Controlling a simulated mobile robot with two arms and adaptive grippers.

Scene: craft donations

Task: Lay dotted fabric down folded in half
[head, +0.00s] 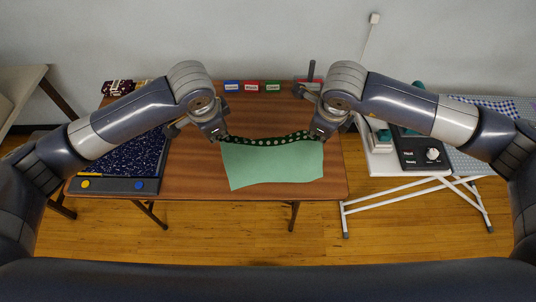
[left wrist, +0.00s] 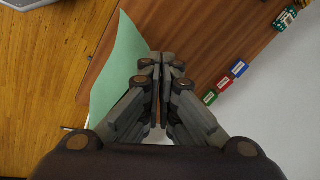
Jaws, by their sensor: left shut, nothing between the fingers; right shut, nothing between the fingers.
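The dotted fabric (head: 272,165) shows a plain light green face, with a dark green, white-dotted band (head: 268,141) along its far edge. It spans the middle of the brown table in the head view; whether it lies flat or hangs just above the top is hard to tell. My left gripper (head: 221,137) is shut at the band's left end, and my right gripper (head: 318,135) is shut at its right end. In the left wrist view my left gripper (left wrist: 162,72) has its fingers together, with the green fabric (left wrist: 118,72) beside them on the left.
The brown table (head: 190,180) has bare wood on both sides of the fabric. Blue, red and green labels (head: 252,87) stand along its back edge. A dark speckled board (head: 125,160) is at left. A press (head: 420,150) and white-legged stand are at right.

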